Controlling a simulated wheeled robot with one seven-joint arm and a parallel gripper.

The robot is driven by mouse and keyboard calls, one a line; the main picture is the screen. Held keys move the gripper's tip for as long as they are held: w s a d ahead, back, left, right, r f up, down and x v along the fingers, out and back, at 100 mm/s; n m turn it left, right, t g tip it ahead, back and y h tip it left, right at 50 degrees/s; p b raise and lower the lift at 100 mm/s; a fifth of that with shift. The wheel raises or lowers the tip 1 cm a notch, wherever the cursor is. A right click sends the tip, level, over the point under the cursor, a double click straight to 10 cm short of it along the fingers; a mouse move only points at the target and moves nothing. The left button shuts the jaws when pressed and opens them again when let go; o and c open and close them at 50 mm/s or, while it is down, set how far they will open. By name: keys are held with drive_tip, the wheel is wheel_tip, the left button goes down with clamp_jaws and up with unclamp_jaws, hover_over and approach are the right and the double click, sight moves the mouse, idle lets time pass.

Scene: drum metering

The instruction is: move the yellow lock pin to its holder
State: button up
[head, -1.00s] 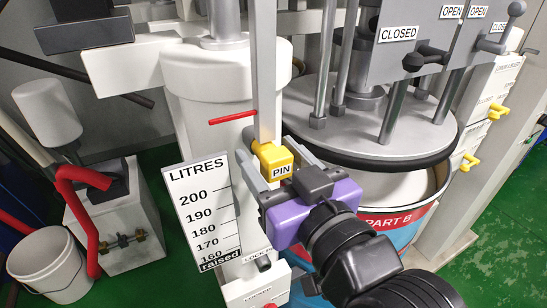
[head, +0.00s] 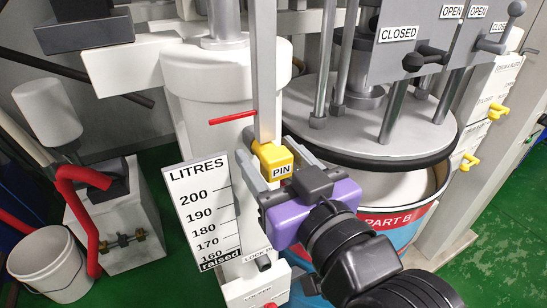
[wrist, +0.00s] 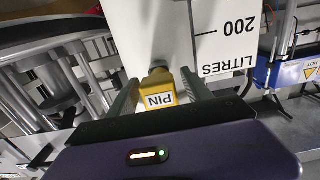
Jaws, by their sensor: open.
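The yellow lock pin (head: 273,158), labelled PIN, sits at the lower end of a grey vertical bar, above and right of the LITRES scale plate. It also shows in the wrist view (wrist: 158,87). My gripper (head: 264,150), with its purple body, is open. Its two grey fingers stand on either side of the pin, one left and one right. In the wrist view, gaps show between the pin and both fingers (wrist: 160,80). I cannot make out a holder for certain; a white block with a partly readable label (head: 258,295) is low below the scale plate.
The LITRES scale plate (head: 203,215) is close to the left finger. A red pointer (head: 232,118) sticks out above it. The drum marked PART B (head: 400,218) and its round grey lid (head: 395,132) are close on the right. A white bucket (head: 50,265) stands far left.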

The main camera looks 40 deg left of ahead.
sight(282, 170)
clamp_jaws()
drive_tip(key=shift+d, duration=0.15)
drive_tip(key=shift+v, duration=2.9)
drive_tip(key=shift+s, duration=0.1)
drive_tip(key=shift+b+v, duration=0.3)
drive_tip(key=shift+v, duration=1.65)
